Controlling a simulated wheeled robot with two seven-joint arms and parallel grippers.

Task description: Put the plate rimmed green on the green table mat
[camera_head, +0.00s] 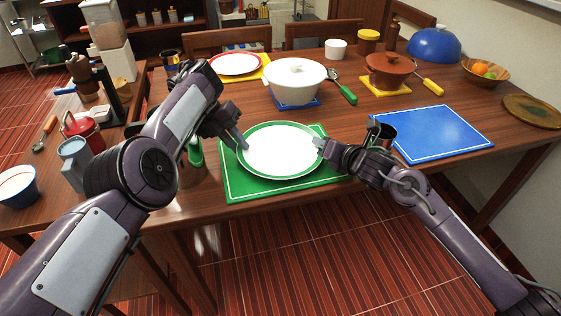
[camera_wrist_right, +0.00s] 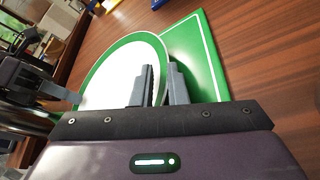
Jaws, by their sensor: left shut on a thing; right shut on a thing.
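The green-rimmed white plate (camera_head: 281,150) is over the green table mat (camera_head: 245,188) near the front edge of the table. I cannot tell whether it touches the mat or is held slightly above it. My left gripper (camera_head: 241,146) is shut on the plate's left rim. My right gripper (camera_head: 319,147) is shut on its right rim. In the right wrist view the fingers (camera_wrist_right: 159,88) pinch the rim of the plate (camera_wrist_right: 112,75), and part of the green mat (camera_wrist_right: 195,55) shows beyond it.
A white pot (camera_head: 297,80) stands behind the plate on a blue trivet. A red-rimmed plate (camera_head: 236,64) and a brown pot (camera_head: 390,70) are farther back.

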